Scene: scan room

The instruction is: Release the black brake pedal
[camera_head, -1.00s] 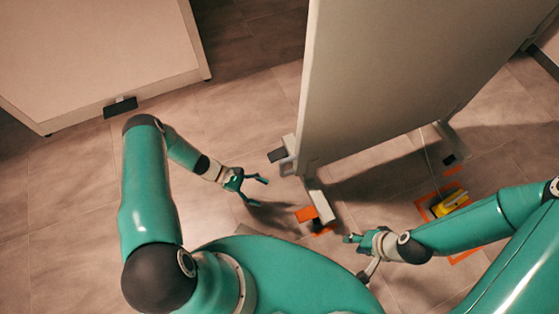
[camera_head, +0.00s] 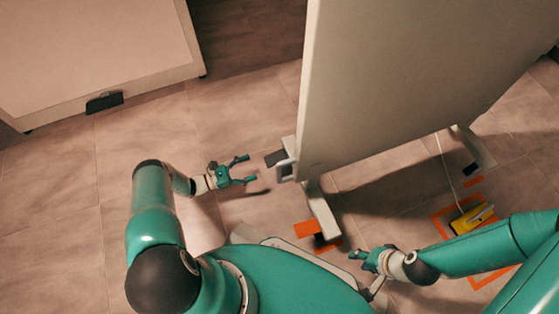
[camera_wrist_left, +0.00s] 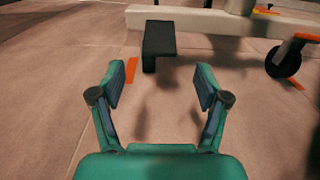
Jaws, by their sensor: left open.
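The black brake pedal (camera_head: 275,157) sticks out from the low foot of the tall pale panel, at the panel's near left edge. In the left wrist view the flat black pedal (camera_wrist_left: 159,38) stands ahead of the fingers, out from a pale beam. My left gripper (camera_head: 247,169) is open and empty, pointing toward the pedal from the left, with a gap between. Its two fingers (camera_wrist_left: 160,82) are spread apart in the left wrist view, and the pedal lies beyond them. My right gripper (camera_head: 355,253) is right of the panel's foot; its finger opening is too small to judge.
A yellow device (camera_head: 472,218) lies in an orange floor outline. A pale cabinet (camera_head: 90,50) stands left; floor between is clear.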

